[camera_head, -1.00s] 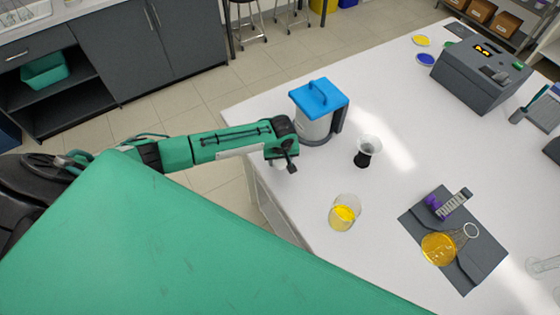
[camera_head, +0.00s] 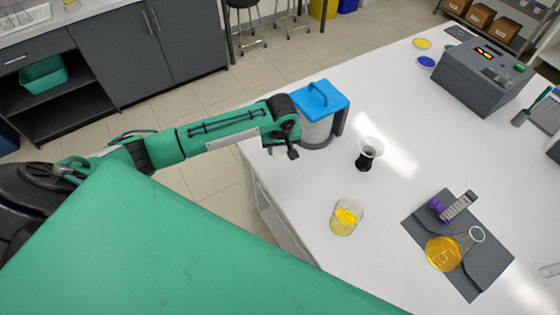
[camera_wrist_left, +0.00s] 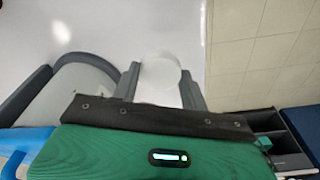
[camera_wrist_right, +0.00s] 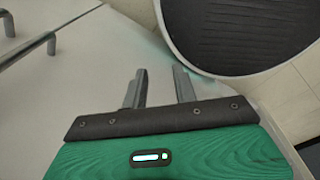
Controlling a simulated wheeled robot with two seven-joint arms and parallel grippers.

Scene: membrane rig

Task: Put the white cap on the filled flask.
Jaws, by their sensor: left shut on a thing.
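The filled flask (camera_head: 443,254), a clear conical one with orange-yellow liquid, stands on a dark grey mat (camera_head: 478,279) at the right of the white table. Its rimmed mouth looks uncovered. My left gripper (camera_head: 288,153) is above the table's left edge, beside the blue-lidded container and well left of the flask. In the left wrist view my left gripper (camera_wrist_left: 160,82) is shut on the round white cap (camera_wrist_left: 161,71). The head view barely shows the cap. My right gripper (camera_wrist_right: 160,72) is open and empty; it is out of the head view.
A purple-and-grey tool (camera_head: 455,206) lies beside the flask. A grey device (camera_head: 482,75) is farther back.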

